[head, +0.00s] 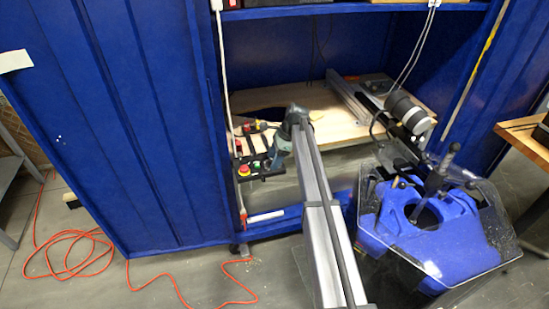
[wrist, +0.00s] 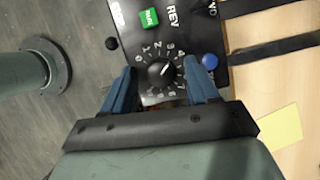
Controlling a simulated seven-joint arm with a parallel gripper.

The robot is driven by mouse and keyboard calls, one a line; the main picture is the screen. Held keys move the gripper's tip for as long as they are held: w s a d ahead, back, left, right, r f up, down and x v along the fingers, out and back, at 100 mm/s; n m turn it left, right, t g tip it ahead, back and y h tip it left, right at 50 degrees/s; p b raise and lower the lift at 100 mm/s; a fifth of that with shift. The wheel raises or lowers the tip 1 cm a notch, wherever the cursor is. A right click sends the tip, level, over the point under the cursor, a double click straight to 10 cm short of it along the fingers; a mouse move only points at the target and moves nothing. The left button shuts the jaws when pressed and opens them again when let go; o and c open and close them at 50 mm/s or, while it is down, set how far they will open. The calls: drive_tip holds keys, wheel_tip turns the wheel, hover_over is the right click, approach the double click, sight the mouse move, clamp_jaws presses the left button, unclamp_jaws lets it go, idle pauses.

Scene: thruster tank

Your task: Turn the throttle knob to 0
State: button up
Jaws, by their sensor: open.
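The throttle knob (wrist: 161,73) is a round black knob on a dark control panel (wrist: 133,22). White numbers ring it, and its white pointer line points to the upper right, apparently near 3 or 4. My gripper (wrist: 160,67) is open, with one blue finger on the left and one on the right of the knob. I cannot tell whether either finger touches it. In the head view my gripper (head: 273,157) is over the right part of the panel, and the arm hides the knob.
A red emergency stop (head: 244,170) is at the panel's left. A yellow note (wrist: 280,128) lies on the wooden board (head: 350,128).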

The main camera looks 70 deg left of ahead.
drive_tip(key=c, duration=1)
drive_tip(key=n, duration=0.1)
drive_tip(key=n+h, duration=0.1)
drive_tip(key=n, duration=0.2)
drive_tip(key=shift+a+n+h, duration=0.25)
drive_tip(key=shift+n+h, duration=0.05)
drive_tip(key=shift+h, duration=0.1)
drive_tip(key=n+t+h, duration=0.1)
drive_tip(key=n, duration=0.3)
drive_tip(key=shift+a+n, duration=0.1)
drive_tip(key=shift+n, duration=0.2)
drive_tip(key=n+h, duration=0.1)
drive_tip(key=n, duration=0.1)
drive_tip(key=n+t, duration=0.1)
drive_tip(key=n, duration=0.2)
drive_tip(key=shift+s+t+h, duration=0.2)
drive_tip(key=shift+t+h, duration=0.1)
drive_tip(key=shift+h, duration=0.1)
drive_tip(key=shift+s+n+t, duration=0.1)
drive_tip(key=shift+n+t, duration=0.8)
drive_tip(key=shift+n, duration=1.5)
